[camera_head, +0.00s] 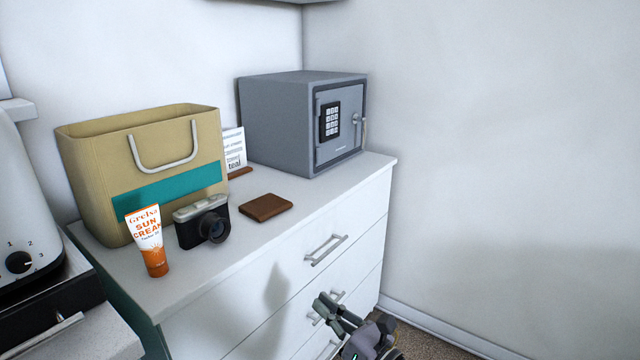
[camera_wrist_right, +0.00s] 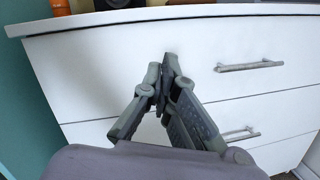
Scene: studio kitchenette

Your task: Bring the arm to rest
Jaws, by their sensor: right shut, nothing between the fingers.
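My right gripper (camera_head: 328,307) is low at the bottom of the head view, in front of the white chest of drawers (camera_head: 210,320). In the right wrist view its two fingers (camera_wrist_right: 167,75) meet at the tips, shut and empty. The drawer fronts (camera_wrist_right: 100,60) are behind the fingers in that view. I cannot tell how far the fingertips are from them. My left gripper is not in view.
On the chest top stand a tan bag (camera_head: 85,175), a sun cream tube (camera_head: 149,240), a camera (camera_head: 203,221), a brown wallet (camera_head: 265,207), a card (camera_head: 234,149) and a closed grey safe (camera_head: 275,125). Carpet (camera_head: 425,345) shows right of the chest.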

